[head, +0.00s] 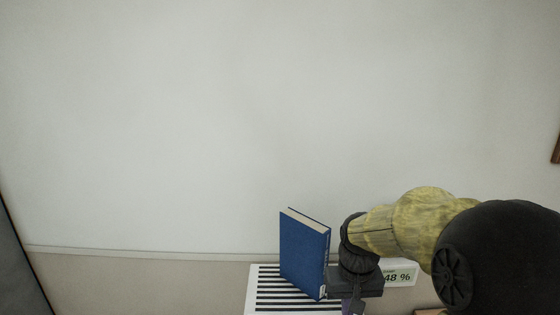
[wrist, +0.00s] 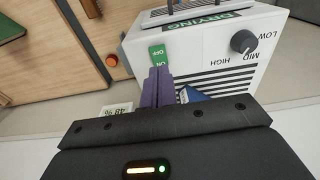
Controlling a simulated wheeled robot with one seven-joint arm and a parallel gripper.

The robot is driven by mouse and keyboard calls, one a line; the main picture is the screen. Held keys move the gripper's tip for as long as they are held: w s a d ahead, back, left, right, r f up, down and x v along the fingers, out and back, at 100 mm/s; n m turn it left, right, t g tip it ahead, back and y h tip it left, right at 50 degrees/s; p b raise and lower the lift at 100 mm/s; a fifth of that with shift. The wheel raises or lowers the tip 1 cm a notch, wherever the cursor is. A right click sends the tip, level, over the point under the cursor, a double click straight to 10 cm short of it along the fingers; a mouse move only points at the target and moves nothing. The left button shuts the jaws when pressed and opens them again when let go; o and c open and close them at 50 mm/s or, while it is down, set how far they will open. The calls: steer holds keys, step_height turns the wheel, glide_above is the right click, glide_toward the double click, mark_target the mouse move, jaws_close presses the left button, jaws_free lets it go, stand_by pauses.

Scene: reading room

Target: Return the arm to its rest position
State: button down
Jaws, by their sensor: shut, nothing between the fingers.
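My gripper (wrist: 157,88) is shut and empty; its purple fingers are pressed together in the wrist view. In the head view my gripper (head: 350,306) points down at the bottom edge, just right of a blue book (head: 304,255). The book stands upright on the black-and-white striped top of a white drying unit (head: 262,291). I cannot tell whether the gripper touches the book. In the wrist view only a small blue corner of the book (wrist: 193,95) shows past the gripper body.
The drying unit (wrist: 210,50) has a dark knob (wrist: 243,41) and a green on/off switch (wrist: 157,53). A display reading 48 % (head: 398,276) stands behind my arm. An orange button (wrist: 112,60) sits by a wooden surface (wrist: 60,55). A bare wall rises behind.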

steer(key=s+f+t, duration=0.1)
steer(key=s+f, duration=0.5)
steer(key=s, duration=0.4)
steer(key=shift+t, duration=0.3)
